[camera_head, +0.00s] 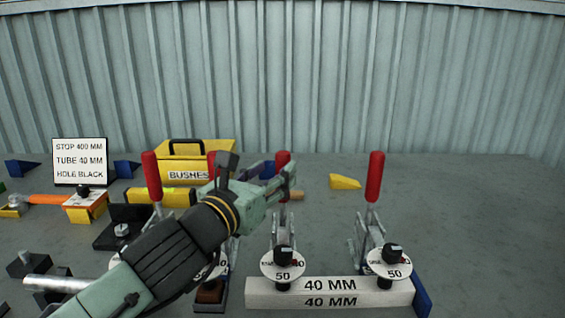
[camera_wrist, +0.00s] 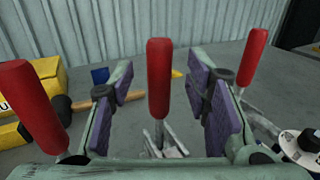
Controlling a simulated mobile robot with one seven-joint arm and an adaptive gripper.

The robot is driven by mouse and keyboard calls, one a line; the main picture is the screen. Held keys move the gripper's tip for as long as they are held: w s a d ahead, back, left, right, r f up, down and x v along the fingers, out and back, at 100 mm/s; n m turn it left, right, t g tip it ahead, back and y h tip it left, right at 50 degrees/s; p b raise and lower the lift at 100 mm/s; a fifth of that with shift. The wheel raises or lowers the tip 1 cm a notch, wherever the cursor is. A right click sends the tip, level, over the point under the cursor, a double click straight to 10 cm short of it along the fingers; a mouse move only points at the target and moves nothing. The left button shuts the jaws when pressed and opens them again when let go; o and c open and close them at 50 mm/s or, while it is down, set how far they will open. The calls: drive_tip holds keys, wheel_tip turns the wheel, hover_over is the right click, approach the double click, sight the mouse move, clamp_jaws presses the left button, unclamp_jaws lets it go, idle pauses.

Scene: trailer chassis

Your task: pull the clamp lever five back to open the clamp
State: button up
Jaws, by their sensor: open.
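Several clamps with red upright lever handles stand in a row. In the head view the third handle from the left (camera_head: 283,158) is partly hidden behind my gripper (camera_head: 283,182). In the wrist view a red handle (camera_wrist: 160,80) stands upright in the gap between the open purple-padded fingers of my gripper (camera_wrist: 165,105), with space showing on both sides. The rightmost handle (camera_head: 375,177) is upright and clear of my gripper; a red handle also shows at the right in the wrist view (camera_wrist: 252,57). No lever number is readable, so I cannot tell which is lever five.
A white beam (camera_head: 330,293) marked 40 MM lies below the right clamps, with round dials marked 50 (camera_head: 283,265). A yellow box (camera_head: 190,150) and a sign (camera_head: 80,160) stand behind at left. The table right of the last clamp is clear.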

sight(280, 166)
drive_tip(key=shift+x, duration=2.5)
drive_tip(key=shift+c, duration=0.5)
clamp_jaws()
